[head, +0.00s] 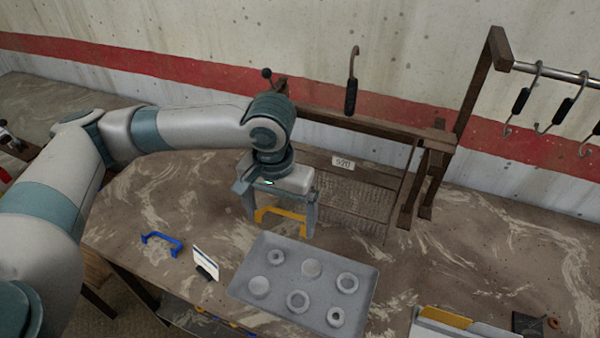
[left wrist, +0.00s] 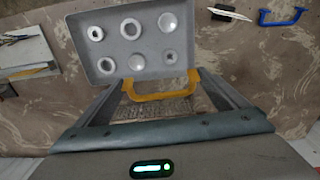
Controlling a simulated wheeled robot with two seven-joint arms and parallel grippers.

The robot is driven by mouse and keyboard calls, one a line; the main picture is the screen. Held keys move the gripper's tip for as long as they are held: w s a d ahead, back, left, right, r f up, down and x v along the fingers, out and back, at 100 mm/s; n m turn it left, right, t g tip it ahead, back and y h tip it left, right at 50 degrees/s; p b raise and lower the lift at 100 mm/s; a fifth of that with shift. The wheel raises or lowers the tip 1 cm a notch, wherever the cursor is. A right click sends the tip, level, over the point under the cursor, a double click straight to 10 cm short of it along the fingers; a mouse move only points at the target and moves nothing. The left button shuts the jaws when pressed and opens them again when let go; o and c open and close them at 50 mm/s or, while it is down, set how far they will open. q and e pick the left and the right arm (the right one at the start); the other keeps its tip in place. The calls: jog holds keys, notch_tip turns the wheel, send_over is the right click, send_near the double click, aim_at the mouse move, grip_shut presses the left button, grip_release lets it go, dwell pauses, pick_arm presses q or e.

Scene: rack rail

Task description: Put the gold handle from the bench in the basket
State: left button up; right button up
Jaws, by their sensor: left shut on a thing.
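The gold handle (head: 283,216) is a U-shaped yellow bar. My left gripper (head: 281,226) is shut on it, with one finger at each end, and holds it above the bench. In the left wrist view the gold handle (left wrist: 160,90) lies between the two fingers. The wire mesh basket (head: 352,205) stands just right of and behind the gripper, with a white "920" tag at its back. Some mesh (left wrist: 165,108) shows beyond the handle in the left wrist view. The gripper hides the basket's left part. My right gripper is not in view.
A grey tray (head: 252,293) with several round metal parts is in front of the gripper. A blue handle (head: 162,243) and a small standing card (head: 205,262) are left of it. A brown rack frame (head: 375,127) with hooks rises behind the basket.

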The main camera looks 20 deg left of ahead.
pick_arm(q)
jog(key=w+r+t+p, duration=0.2)
jog(key=w+p, duration=0.6)
jog(key=w, duration=0.1)
jog(key=shift+w+d+r+t, duration=0.2)
jog(key=shift+w+d+t, duration=0.1)
jog(key=shift+w, duration=0.1)
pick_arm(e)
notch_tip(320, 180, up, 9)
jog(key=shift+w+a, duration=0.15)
pick_arm(q)
jog(key=shift+w+r+b+x, duration=0.1)
jog(key=shift+w+b+x, duration=0.3)
jog(key=shift+b+x, duration=1.1)
jog(key=shift+w+r+b+x, duration=0.1)
jog(key=shift+w+b+x, duration=0.3)
jog(key=shift+b+x, duration=1.1)
jog(key=shift+w+r+b+x, duration=0.1)
jog(key=shift+w+b+x, duration=0.25)
jog(key=shift+b+x, duration=1.15)
pick_arm(e)
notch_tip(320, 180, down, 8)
jog(key=p, duration=0.1)
pick_arm(q)
jog(key=shift+w+f, duration=0.15)
jog(key=shift+f, duration=0.25)
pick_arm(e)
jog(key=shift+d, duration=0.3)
